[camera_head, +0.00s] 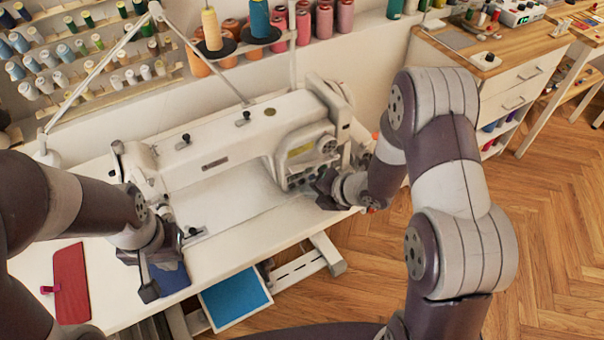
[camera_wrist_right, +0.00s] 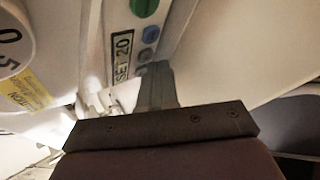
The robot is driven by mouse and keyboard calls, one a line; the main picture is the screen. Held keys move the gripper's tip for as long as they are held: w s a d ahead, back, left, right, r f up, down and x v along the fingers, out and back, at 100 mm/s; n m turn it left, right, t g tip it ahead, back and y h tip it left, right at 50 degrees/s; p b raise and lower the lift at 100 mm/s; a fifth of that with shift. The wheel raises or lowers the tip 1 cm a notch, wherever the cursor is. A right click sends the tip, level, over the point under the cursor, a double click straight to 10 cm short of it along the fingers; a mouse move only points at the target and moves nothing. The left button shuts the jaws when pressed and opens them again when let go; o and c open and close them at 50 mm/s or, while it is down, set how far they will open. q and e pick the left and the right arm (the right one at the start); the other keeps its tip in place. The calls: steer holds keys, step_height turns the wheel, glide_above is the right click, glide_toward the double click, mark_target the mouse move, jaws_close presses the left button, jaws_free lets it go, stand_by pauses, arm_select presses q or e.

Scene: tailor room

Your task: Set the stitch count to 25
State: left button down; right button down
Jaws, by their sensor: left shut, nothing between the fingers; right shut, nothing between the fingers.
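The white sewing machine (camera_head: 235,155) stands on a white table. In the right wrist view, a narrow display (camera_wrist_right: 122,56) reads "SET 20", turned sideways. Beside it are a green button (camera_wrist_right: 143,7), a blue button (camera_wrist_right: 151,34) and smaller dark buttons (camera_wrist_right: 146,55). My right gripper (camera_wrist_right: 157,72) is shut and empty, its tip close to the smaller buttons; I cannot tell whether it touches. In the head view it is at the machine's right end (camera_head: 324,187), hiding part of the panel. My left gripper (camera_head: 149,288) is shut and empty over the table's front left.
A dial (camera_wrist_right: 12,45) and a yellow caution label (camera_wrist_right: 24,90) are left of the display. A red flat item (camera_head: 71,283) lies on the white table (camera_head: 235,232). Thread racks (camera_head: 90,60) stand behind, and a wooden-topped cabinet (camera_head: 495,60) stands at the back right.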

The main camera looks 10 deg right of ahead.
steer(key=shift+w+a, duration=0.1)
steer(key=shift+w, duration=0.2)
stand_by(0.4)
steer(key=shift+s+d, duration=0.2)
steer(key=shift+s, duration=0.25)
steer(key=shift+s+d+b, duration=0.15)
steer(key=shift+s+d, duration=0.2)
steer(key=shift+s, duration=0.65)
steer(key=shift+s+d+b, duration=0.2)
steer(key=shift+s+d, duration=0.15)
steer(key=shift+s, duration=0.6)
steer(key=shift+s+d+b, duration=0.15)
steer(key=shift+s+d, duration=0.2)
steer(key=shift+s, duration=0.65)
steer(key=d+r+m+h+p, duration=0.5)
steer(key=r+m+p, duration=0.1)
steer(key=r+m, duration=0.35)
steer(key=s+r+m+g+p, duration=0.2)
steer(key=s+r+m, duration=0.3)
steer(key=m, duration=0.4)
steer(key=s+r+m+g+h+p, duration=0.1)
steer(key=s+r+m+g+p, duration=0.2)
steer(key=m, duration=0.7)
steer(key=s+r, duration=0.2)
steer(key=s, duration=0.1)
steer(key=shift+a+g+h, duration=0.25)
steer(key=shift+g+h, duration=0.05)
steer(key=shift+g, duration=0.1)
